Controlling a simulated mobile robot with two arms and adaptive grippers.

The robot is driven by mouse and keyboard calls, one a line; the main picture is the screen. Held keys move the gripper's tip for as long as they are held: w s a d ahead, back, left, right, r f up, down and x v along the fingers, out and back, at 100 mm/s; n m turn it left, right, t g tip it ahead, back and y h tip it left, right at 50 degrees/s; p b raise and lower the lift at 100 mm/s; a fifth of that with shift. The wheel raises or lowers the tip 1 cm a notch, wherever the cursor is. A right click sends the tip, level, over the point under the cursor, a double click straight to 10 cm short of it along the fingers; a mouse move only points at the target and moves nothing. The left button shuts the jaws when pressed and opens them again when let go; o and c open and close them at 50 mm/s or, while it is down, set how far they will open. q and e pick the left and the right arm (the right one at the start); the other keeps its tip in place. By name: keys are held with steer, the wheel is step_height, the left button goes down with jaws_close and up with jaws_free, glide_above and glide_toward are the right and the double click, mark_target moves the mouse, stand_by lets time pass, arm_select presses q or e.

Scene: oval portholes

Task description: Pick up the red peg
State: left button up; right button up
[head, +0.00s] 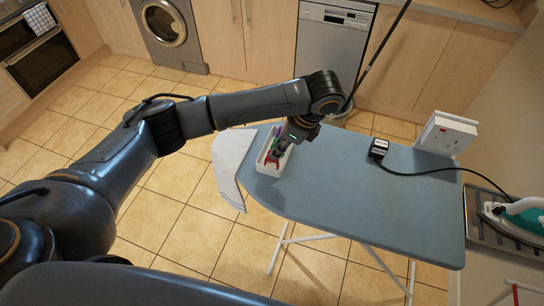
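The red peg (270,161) shows as a small red shape in a white tray (261,163) on the blue-grey ironing board (345,195). My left gripper (275,155) reaches down into the tray from the upper right, right at the red shape. It covers part of the tray and of what lies in it. The fingers are small and dark, and I cannot tell whether they are open, shut or touching the peg. My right gripper is not in view.
Purple and green items (279,133) lie at the tray's far end. A white cloth (232,160) hangs over the board's left end. A black adapter (378,149) with a cable, a white socket box (446,134) and an iron (522,213) are to the right. The board's middle is clear.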

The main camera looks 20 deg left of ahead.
arm_select(q)
steer(key=p+x, duration=0.1)
steer(key=x, duration=0.3)
steer(key=shift+s+a, duration=0.1)
steer(key=shift+a, duration=0.15)
jaws_close()
steer(key=shift+d, duration=0.1)
